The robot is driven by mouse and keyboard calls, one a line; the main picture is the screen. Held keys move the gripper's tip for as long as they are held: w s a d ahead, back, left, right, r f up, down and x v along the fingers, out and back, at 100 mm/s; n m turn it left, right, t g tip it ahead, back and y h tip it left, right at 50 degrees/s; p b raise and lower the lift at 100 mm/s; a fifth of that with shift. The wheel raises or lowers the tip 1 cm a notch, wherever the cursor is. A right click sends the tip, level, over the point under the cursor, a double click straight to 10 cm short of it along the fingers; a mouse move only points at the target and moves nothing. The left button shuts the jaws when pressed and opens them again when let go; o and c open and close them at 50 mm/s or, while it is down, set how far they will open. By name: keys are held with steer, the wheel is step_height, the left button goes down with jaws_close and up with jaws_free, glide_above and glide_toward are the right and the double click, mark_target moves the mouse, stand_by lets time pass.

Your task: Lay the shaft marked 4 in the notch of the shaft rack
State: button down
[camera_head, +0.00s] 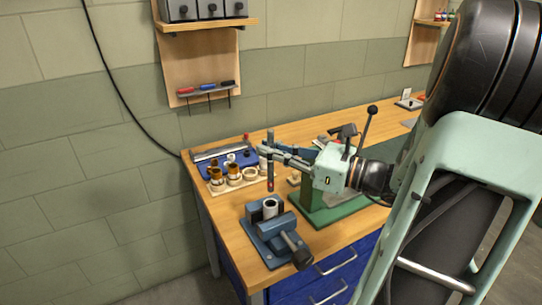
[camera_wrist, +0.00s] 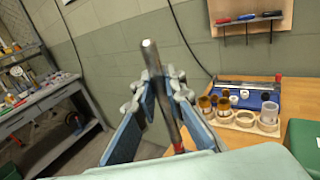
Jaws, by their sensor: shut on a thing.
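My gripper (camera_head: 268,152) is shut on a steel shaft (camera_head: 271,172), held upright above the left part of the bench. The shaft has a red band near its lower end; no number is legible on it. In the wrist view the shaft (camera_wrist: 160,92) stands between the blue finger pads of my gripper (camera_wrist: 155,98), leaning slightly, its bare grey end up. I cannot make out the shaft rack or its notch for sure. A long grey bar (camera_wrist: 247,84) lies along the back of a blue tray (camera_wrist: 228,91), but I cannot tell if it is the rack.
A wooden board (camera_wrist: 243,126) with several rings stands in front of the tray. A blue vise (camera_head: 272,240) with a pale sleeve (camera_head: 269,208) sits at the bench's near left. A green-based press (camera_head: 325,212) stands beneath my gripper's body. A tool shelf (camera_head: 207,90) hangs on the wall.

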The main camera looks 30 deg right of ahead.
steer(key=shift+r+p, duration=4.55)
steer(key=shift+f, duration=0.1)
